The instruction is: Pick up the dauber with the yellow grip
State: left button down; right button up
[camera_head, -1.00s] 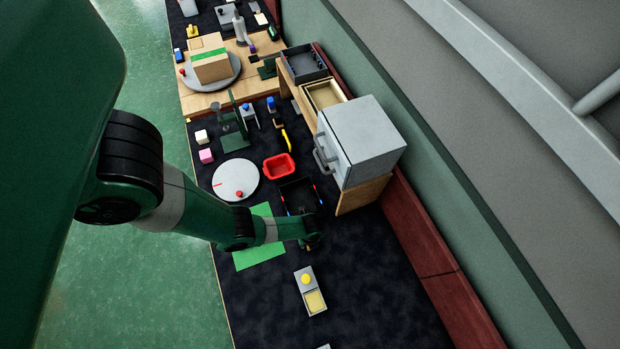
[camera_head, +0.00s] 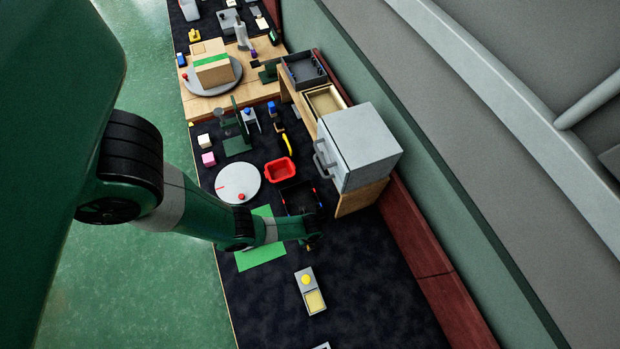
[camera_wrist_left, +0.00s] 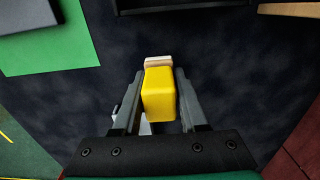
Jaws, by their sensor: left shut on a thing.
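The dauber with the yellow grip (camera_wrist_left: 159,95) is between the two grey fingers of my left gripper (camera_wrist_left: 159,82) in the left wrist view. A pale pad edge (camera_wrist_left: 158,61) shows at its far end. My left gripper is shut on the yellow grip. In the head view the left gripper (camera_head: 309,244) is above the dark mat, right of the green sheet (camera_head: 261,255), with a small bit of yellow at its tip. Whether the dauber touches the mat is hard to tell. My right gripper is not in view.
A black tray (camera_head: 299,199), red bin (camera_head: 280,170), white disc (camera_head: 238,184) and grey cabinet (camera_head: 358,148) stand beyond. Mat right of the gripper is clear.

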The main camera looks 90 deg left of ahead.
pick_arm(q)
jog(key=s+d+r+p, duration=0.5)
jog(key=d+r+p, duration=0.3)
jog(key=d, duration=0.5)
jog(key=shift+s+r+p, duration=0.2)
jog(key=shift+r+p, duration=0.1)
jog(key=shift+r, duration=0.6)
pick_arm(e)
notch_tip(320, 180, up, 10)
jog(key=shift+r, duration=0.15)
